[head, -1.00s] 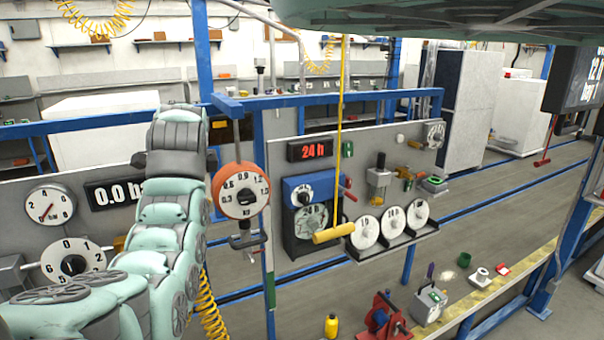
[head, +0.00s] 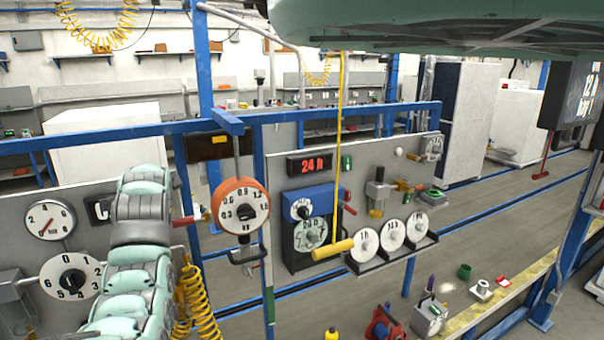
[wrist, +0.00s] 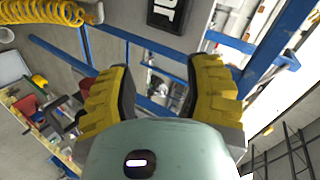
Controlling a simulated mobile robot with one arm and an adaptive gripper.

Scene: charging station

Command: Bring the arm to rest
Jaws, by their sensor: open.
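My gripper (wrist: 155,90) shows in the wrist view with its two yellow and black fingers spread wide apart. It is open and nothing is between the fingers. Behind the fingers are blue frame bars and a grey floor or wall, seen at a slant. In the head view my pale green arm stands folded at the lower left, in front of the grey panel (head: 20,195). The gripper itself cannot be made out in the head view.
An orange dial scale (head: 240,205) hangs from the blue frame (head: 330,113) just right of my arm. A yellow handle (head: 333,250) hangs on a cord. A dial knob (head: 70,277) sits left of the arm. A yellow coiled hose (wrist: 40,11) is near the gripper.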

